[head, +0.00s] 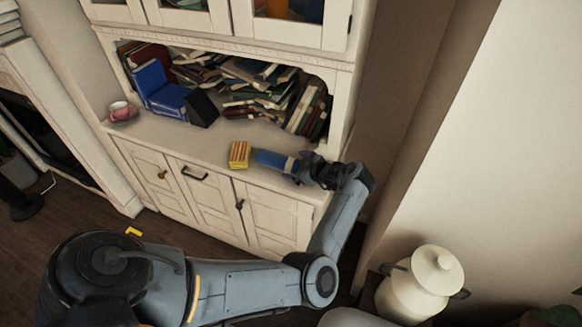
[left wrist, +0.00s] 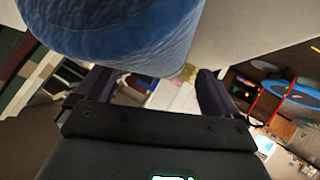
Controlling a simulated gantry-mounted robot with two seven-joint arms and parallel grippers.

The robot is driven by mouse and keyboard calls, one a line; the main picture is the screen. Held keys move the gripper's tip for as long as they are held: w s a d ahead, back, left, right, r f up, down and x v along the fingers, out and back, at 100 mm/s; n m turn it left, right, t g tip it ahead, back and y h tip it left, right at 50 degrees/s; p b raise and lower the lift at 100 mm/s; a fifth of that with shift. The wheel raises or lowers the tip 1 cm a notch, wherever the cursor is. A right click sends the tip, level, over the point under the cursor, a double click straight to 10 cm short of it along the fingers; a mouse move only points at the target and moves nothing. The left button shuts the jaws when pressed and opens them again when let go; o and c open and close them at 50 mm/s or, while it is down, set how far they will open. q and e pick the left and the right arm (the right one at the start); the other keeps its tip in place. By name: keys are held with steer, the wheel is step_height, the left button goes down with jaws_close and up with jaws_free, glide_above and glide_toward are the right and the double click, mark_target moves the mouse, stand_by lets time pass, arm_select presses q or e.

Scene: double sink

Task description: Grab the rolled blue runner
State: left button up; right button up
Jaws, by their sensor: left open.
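The rolled blue runner (head: 271,160) lies on the white cabinet's counter, near its front edge, with a pale band near its right end. My left gripper (head: 306,169) is at the runner's right end, reaching in from the right. In the left wrist view the blue roll (left wrist: 120,38) fills the upper left, very close to the open fingers (left wrist: 155,88). The fingers are apart; I cannot tell whether they touch the roll. Part of the runner's right end is hidden by the gripper. My right gripper is not in view.
A yellow and red striped box (head: 239,155) stands just left of the runner. Behind are piled books (head: 255,85), a blue book-like object (head: 160,92) and a pink cup (head: 122,111). A cream lidded jar (head: 425,283) stands at lower right. Counter left of the box is clear.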

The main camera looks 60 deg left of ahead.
arm_select(q)
steer(key=shift+x, duration=0.75)
steer(key=c, duration=1.1)
steer(key=shift+c, duration=0.7)
steer(key=shift+r, duration=0.2)
